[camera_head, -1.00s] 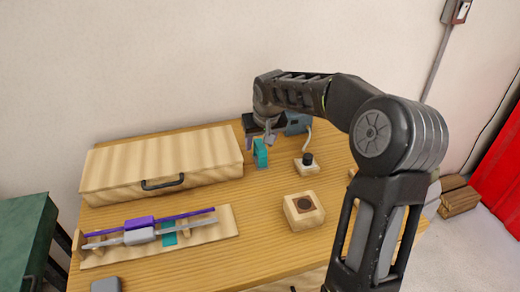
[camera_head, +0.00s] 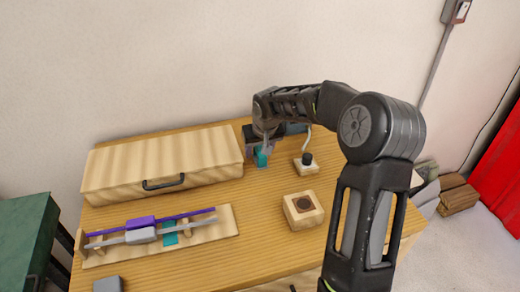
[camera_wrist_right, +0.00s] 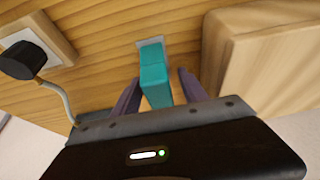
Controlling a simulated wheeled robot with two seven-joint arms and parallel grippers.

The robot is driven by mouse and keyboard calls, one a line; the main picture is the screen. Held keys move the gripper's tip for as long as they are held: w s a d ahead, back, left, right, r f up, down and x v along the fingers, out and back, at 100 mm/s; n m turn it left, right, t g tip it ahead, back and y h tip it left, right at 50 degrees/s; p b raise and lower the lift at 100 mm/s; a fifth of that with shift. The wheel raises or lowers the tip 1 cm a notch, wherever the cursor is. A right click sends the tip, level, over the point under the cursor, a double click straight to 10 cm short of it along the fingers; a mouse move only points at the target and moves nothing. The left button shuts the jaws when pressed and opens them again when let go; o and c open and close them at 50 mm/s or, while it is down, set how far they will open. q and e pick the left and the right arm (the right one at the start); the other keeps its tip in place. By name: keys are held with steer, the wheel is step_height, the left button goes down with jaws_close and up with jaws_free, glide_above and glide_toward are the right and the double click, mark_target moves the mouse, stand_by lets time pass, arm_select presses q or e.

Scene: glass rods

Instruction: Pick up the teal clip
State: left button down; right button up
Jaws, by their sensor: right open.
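The teal clip (camera_head: 262,159) stands on the wooden table, just right of the large wooden case. In the right wrist view the teal clip (camera_wrist_right: 153,72) rises between the two fingers of my right gripper (camera_wrist_right: 155,90). In the head view my right gripper (camera_head: 261,148) points down over the clip and partly hides it. It is open, with a finger on each side of the clip. My left gripper is not in view.
The wooden case (camera_head: 160,165) stands close beside the clip. A black-knobbed block (camera_head: 305,165) with a cable is to the right. A square wooden block (camera_head: 303,211) sits nearer. A wooden rack (camera_head: 215,235) with purple and grey rods lies front left.

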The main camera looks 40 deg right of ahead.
jaws_close()
stand_by(0.5)
